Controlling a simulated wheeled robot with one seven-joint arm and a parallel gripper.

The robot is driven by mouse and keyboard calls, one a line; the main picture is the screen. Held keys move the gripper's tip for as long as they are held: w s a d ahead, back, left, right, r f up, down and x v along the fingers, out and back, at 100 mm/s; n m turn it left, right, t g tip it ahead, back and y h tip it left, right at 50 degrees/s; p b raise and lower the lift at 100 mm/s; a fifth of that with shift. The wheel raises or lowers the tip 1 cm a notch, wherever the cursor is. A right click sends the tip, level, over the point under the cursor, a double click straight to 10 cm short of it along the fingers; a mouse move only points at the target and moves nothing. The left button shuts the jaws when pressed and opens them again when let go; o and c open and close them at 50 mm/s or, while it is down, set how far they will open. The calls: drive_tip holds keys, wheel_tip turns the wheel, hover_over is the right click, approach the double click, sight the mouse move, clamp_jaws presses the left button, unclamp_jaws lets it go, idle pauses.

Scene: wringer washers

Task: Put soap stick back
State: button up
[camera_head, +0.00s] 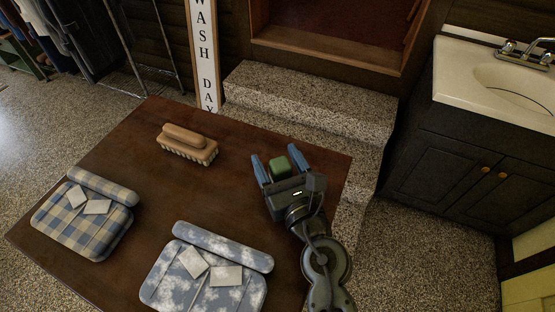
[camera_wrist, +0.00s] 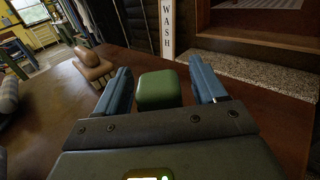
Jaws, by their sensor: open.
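A green block, likely the soap stick (camera_head: 280,167), stands near the right end of the brown table. It also shows in the wrist view (camera_wrist: 158,89) between the two blue fingers. My gripper (camera_head: 278,161) is open around it, with one finger on each side and a gap visible on both sides. The block's lower part is hidden behind the gripper body in the wrist view. I cannot tell whether it rests on the table.
On the brown table (camera_head: 120,165), a wooden brush (camera_head: 187,145) lies at the back. A checked folded cloth (camera_head: 85,218) lies at left and a spotted one (camera_head: 205,275) at front. Stone steps (camera_head: 300,105) stand behind the table. A sink cabinet (camera_head: 470,150) stands at right.

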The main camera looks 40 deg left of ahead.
drive_tip(key=b+v, duration=0.1)
drive_tip(key=v, duration=1.1)
drive_tip(key=shift+d+f, duration=0.1)
drive_tip(key=shift+d, duration=0.05)
drive_tip(key=s+d+r+n+t+h, duration=0.1)
drive_tip(key=s+d+n+h, duration=0.4)
drive_tip(key=d, duration=0.6)
drive_tip(key=s+d+r+n+t+h, duration=0.2)
drive_tip(key=s+d+n+h, duration=0.3)
drive_tip(key=s+d+n, duration=0.5)
drive_tip(key=s+d+r+n+t+h, duration=0.1)
drive_tip(key=s+d+n+t+h, duration=0.1)
drive_tip(key=s+d+n+h, duration=0.3)
drive_tip(key=s+d+n, duration=0.3)
drive_tip(key=d+n, duration=0.1)
drive_tip(key=d, duration=0.3)
drive_tip(key=shift+s+r+t, duration=0.15)
drive_tip(key=shift+r+t, duration=0.15)
